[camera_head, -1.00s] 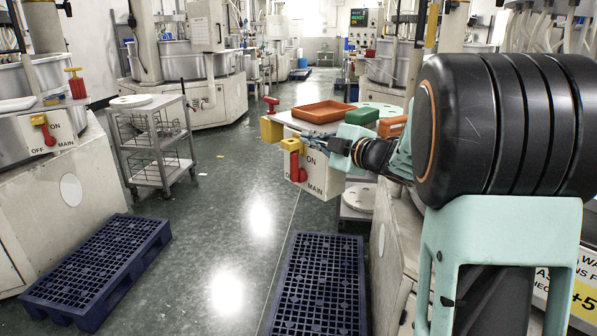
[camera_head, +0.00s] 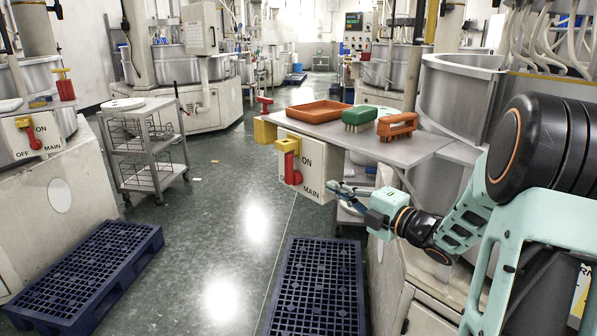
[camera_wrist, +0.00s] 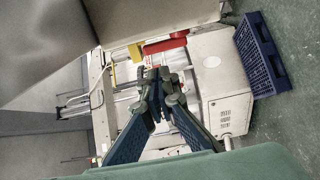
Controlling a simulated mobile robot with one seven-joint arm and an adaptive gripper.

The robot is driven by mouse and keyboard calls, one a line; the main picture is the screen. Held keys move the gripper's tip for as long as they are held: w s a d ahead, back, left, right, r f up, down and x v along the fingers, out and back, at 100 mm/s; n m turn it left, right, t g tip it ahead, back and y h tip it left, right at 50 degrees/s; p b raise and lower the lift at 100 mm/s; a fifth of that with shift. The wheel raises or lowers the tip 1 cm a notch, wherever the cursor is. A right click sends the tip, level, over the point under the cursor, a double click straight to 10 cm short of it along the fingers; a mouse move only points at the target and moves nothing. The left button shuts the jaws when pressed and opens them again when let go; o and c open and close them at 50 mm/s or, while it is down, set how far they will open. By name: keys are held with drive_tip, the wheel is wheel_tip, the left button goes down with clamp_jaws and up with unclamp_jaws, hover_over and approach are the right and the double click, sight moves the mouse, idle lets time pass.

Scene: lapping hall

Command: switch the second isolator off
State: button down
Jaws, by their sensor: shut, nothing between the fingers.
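An isolator box (camera_head: 314,172) with ON, OFF and MAIN lettering hangs under the front of the grey shelf at centre right. Its red handle (camera_head: 290,169) hangs down below a yellow block (camera_head: 287,146), its lower end near the partly covered OFF lettering. Another isolator box (camera_head: 45,131) with a red handle (camera_head: 33,138) is at the far left. I cannot tell which one counts as second. My gripper (camera_head: 333,186) is shut and empty, at the lower right of the centre box, right of its handle. In the wrist view its fingertips (camera_wrist: 156,74) are together.
The shelf (camera_head: 430,146) holds an orange tray (camera_head: 306,111), a green brush (camera_head: 359,117) and an orange brush (camera_head: 397,125). Blue pallets (camera_head: 318,285) (camera_head: 85,273) lie on the floor.

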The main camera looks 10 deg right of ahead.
sight(291, 165)
drive_tip(key=shift+w, duration=0.1)
drive_tip(key=b+x, duration=0.1)
drive_tip(key=x, duration=1.3)
drive_tip(key=shift+b, duration=0.3)
drive_tip(key=shift+r+p, duration=0.2)
drive_tip(key=shift+p, duration=0.15)
drive_tip(key=shift+a+r+p, duration=0.1)
drive_tip(key=shift+p, duration=0.2)
drive_tip(key=shift+w+g+h+p, duration=0.15)
drive_tip(key=shift+g+h+p, duration=0.25)
drive_tip(key=shift+p, duration=0.55)
